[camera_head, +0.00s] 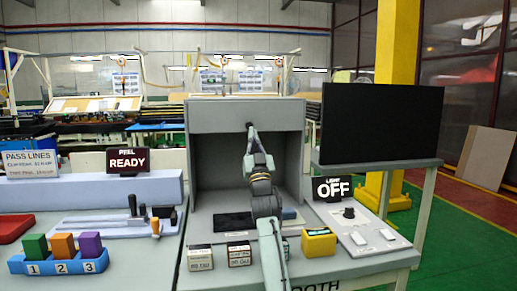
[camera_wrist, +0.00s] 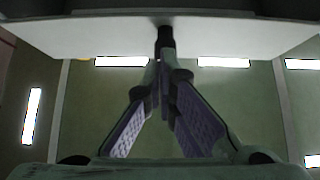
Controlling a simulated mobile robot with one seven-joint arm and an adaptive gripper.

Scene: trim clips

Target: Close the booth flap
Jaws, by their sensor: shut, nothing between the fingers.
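The grey booth (camera_head: 194,165) stands on the bench in the head view, and its front shows a dark open interior. A light panel that looks like the flap (camera_head: 230,117) lies across the top of the opening. My gripper (camera_head: 250,128) points up in front of the opening, with its tip at the panel's lower edge. In the wrist view my gripper (camera_wrist: 164,38) is shut and empty, its fingertips together against or just before a pale panel (camera_wrist: 90,36). I cannot tell whether they touch it.
A dark monitor (camera_head: 382,123) stands right of the booth. A control box (camera_head: 356,228) with an OFF sign (camera_head: 333,188) is below it. A yellow block (camera_head: 319,243) and small labelled boxes (camera_head: 200,258) line the front. A dark pad (camera_head: 233,222) lies inside the booth.

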